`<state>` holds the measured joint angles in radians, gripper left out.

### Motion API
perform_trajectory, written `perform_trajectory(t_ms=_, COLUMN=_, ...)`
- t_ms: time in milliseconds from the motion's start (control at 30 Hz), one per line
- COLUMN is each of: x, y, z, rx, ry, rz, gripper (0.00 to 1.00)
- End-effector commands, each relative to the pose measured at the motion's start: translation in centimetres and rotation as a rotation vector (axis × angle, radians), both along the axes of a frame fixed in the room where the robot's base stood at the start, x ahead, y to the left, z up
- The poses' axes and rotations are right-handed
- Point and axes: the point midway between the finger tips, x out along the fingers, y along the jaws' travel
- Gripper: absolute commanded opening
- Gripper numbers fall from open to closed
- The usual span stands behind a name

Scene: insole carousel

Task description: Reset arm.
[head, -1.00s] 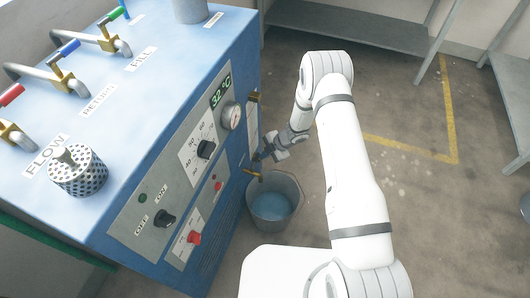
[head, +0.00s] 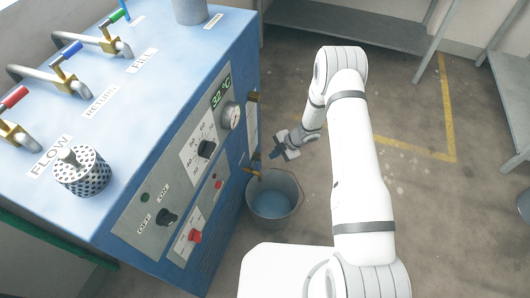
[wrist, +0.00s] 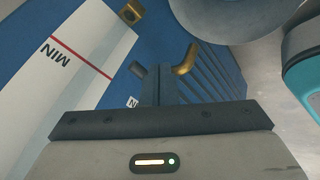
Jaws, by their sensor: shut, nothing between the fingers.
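My gripper (head: 278,153) is beside the front of the blue machine (head: 150,120), above and slightly behind the grey bucket (head: 274,205). In the wrist view my gripper (wrist: 162,82) has its dark fingers together, with nothing between them. A brass spout (wrist: 187,60) shows just beyond the fingertips; I cannot tell whether they touch it. In the head view a brass tap (head: 252,170) sticks out low on the machine over the bucket, which holds bluish liquid.
The wrist view shows a white gauge strip (wrist: 60,65) marked MIN and part of a teal-and-grey thing at right. A metal shelf (head: 365,30) stands at the back. Open floor with a yellow line (head: 448,110) lies to the right.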

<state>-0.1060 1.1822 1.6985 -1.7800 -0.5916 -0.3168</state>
Motion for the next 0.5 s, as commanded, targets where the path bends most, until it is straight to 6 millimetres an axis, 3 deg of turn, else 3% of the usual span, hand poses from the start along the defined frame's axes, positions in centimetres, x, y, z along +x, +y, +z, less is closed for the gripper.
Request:
perform_trajectory(t_ms=33, x=0.7, y=-0.7, z=1.7, rx=0.001, ry=-0.009, rz=-0.003, gripper=0.0)
perform_trajectory(t_ms=200, x=1.5, y=-2.8, z=4.8, rx=0.0, ry=-0.007, rz=-0.003, gripper=0.0)
perform_trajectory(t_ms=500, x=2.2, y=-4.4, z=7.5, rx=0.0, ry=-0.003, rz=0.0, gripper=0.0)
